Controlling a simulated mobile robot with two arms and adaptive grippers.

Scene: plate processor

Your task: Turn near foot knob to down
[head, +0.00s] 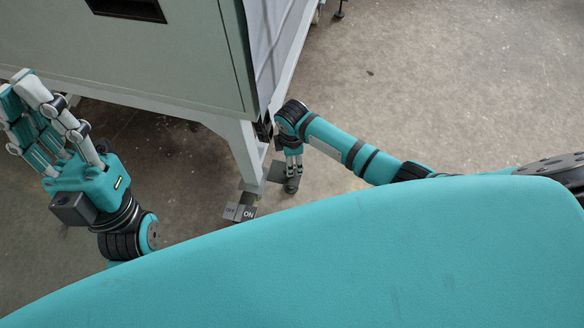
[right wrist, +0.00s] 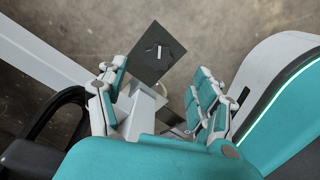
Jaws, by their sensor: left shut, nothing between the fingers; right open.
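A dark square plate (right wrist: 158,54) with a small light bar-shaped piece (right wrist: 158,50) on it lies beyond my right fingers in the right wrist view; this may be the near foot knob, but I cannot tell for sure. In the head view my right gripper (head: 292,174) points down beside the machine's leg (head: 246,150), partly hidden by its own wrist. In the right wrist view the right gripper (right wrist: 160,92) is open, its fingers spread and apart from the plate. My left gripper (head: 38,118) is raised at the left, shut and empty.
The large grey cabinet (head: 150,50) fills the upper left. A white beam (right wrist: 45,55) crosses the right wrist view's left side. The concrete floor (head: 450,80) to the right is clear.

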